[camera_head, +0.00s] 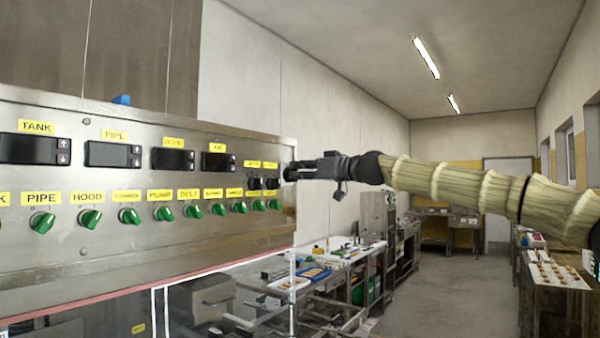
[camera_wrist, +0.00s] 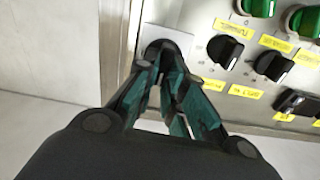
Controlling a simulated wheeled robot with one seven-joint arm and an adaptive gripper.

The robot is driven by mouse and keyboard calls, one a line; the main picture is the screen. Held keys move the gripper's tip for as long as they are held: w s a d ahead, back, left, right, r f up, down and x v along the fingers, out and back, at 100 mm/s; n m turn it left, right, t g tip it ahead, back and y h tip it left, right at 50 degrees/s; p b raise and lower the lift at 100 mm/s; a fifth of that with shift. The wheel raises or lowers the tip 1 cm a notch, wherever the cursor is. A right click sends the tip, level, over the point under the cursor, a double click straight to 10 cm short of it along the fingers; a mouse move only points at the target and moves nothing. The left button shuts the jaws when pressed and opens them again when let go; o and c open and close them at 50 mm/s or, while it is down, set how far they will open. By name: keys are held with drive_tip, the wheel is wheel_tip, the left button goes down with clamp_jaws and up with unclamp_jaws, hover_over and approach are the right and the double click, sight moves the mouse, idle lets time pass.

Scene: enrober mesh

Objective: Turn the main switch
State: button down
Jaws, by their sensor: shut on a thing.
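The main switch (camera_wrist: 161,45) appears in the wrist view as a dark round knob on a pale square plate, at the edge of the steel control panel (camera_head: 150,240). My gripper (camera_wrist: 164,55) has its fingertips drawn together on this knob, and they hide most of it, so its turned position cannot be read. In the head view my gripper (camera_head: 288,173) reaches in from the right to the panel's right end. The switch itself is hidden there behind the gripper.
Two black knobs (camera_wrist: 225,50) sit close beside the switch. Green knobs (camera_head: 90,219) run along the panel under yellow labels, with dark displays (camera_head: 115,154) above. A workbench (camera_head: 340,262) with trays stands beyond. The aisle floor (camera_head: 440,290) is clear.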

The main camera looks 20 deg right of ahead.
drive_tip(key=shift+w+d+f+m+p, duration=0.15)
drive_tip(key=shift+m+p, duration=0.15)
drive_tip(key=shift+m, duration=2.55)
drive_tip(key=shift+w+d+f+m+p, duration=0.1)
drive_tip(key=shift+d+f+m+p, duration=0.15)
drive_tip(key=shift+m, duration=2.65)
drive_tip(key=shift+w+d+f+m+p, duration=0.15)
drive_tip(key=shift+m+p, duration=0.15)
drive_tip(key=shift+m, duration=2.55)
drive_tip(key=c, duration=1.5)
unclamp_jaws()
drive_tip(key=v, duration=1.2)
